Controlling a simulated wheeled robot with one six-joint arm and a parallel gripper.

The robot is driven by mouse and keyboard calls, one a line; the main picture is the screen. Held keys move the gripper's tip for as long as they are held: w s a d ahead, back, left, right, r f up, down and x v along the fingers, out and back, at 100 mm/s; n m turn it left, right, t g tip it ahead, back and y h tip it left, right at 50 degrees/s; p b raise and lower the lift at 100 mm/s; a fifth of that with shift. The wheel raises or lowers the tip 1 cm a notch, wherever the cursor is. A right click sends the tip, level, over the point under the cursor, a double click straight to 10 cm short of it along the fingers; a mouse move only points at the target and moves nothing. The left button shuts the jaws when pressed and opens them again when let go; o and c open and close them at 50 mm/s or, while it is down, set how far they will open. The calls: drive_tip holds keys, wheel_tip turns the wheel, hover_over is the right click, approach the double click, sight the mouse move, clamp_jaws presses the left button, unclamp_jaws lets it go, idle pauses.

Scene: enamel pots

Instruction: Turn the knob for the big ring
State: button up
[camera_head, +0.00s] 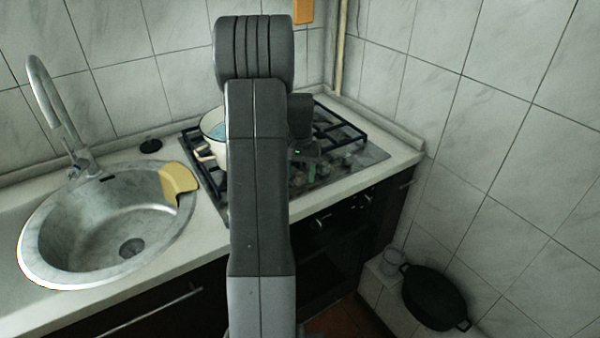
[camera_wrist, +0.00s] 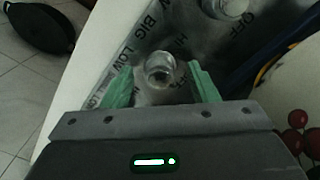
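A clear, rounded knob (camera_wrist: 161,69) stands on the steel hob panel (camera_wrist: 190,48) in the wrist view. My gripper (camera_wrist: 162,86) is open, with one green finger on each side of this knob and a visible gap to each. The word BIG is printed on the panel above and left of the knob, with LOW and HI near it. A second knob (camera_wrist: 228,7) is at the top edge, with OFF below it. In the head view my arm hides much of the hob (camera_head: 372,156), and my gripper (camera_head: 304,158) is low over its knob row.
A white enamel pot with cherries (camera_wrist: 298,105) is close on the right in the wrist view; a pot (camera_head: 211,123) stands on the hob's left side. The sink (camera_head: 60,262) with a yellow piece (camera_head: 178,179) is at left. A black pan (camera_head: 434,297) is low at right.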

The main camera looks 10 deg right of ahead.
wheel_tip(320, 180, up, 14)
idle(0.6)
drive_tip(key=shift+f, duration=0.1)
wheel_tip(320, 180, down, 14)
idle(0.7)
